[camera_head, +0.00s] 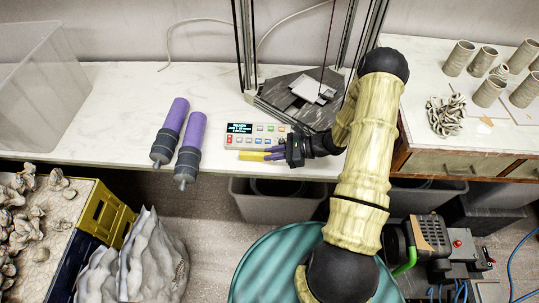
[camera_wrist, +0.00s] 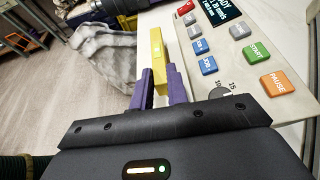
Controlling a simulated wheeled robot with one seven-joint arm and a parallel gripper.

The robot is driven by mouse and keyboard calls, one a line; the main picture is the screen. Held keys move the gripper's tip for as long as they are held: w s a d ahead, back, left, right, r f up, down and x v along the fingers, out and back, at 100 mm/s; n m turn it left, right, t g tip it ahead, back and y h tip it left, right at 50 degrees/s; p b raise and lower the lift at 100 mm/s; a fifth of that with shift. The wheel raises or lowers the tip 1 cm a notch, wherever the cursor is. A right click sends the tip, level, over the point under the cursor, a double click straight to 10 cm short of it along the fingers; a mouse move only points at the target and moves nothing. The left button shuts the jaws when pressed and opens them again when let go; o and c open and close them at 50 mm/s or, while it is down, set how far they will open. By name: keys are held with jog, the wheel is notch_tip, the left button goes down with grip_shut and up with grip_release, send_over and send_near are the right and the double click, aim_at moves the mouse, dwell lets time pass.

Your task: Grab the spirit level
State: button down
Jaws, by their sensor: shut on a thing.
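The spirit level is a small yellow bar (camera_wrist: 157,52) between the two purple fingers of my gripper (camera_wrist: 160,78) in the wrist view. My gripper is shut on it, and its far end sticks out past the fingertips. In the head view the yellow level (camera_head: 250,156) lies along the front edge of the white worktop, just in front of a control panel. My gripper (camera_head: 268,155) reaches it from the right. The part of the level between the fingers is partly hidden. I cannot tell whether the level touches the worktop.
The control panel (camera_head: 256,136) with coloured buttons is close behind the level. Two purple cylinders with grey ends, one of them (camera_head: 190,145) nearer, lie to the left. A dark-based machine (camera_head: 275,95) stands behind.

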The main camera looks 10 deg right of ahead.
notch_tip(320, 180, up, 2)
jog(key=shift+r, duration=0.2)
jog(key=s+a, duration=0.2)
jog(key=s, duration=0.6)
jog(key=s+a, duration=0.3)
jog(key=s, duration=0.6)
jog(key=shift+a+r, duration=0.15)
jog(key=shift+a, duration=0.15)
jog(key=shift+s, duration=0.1)
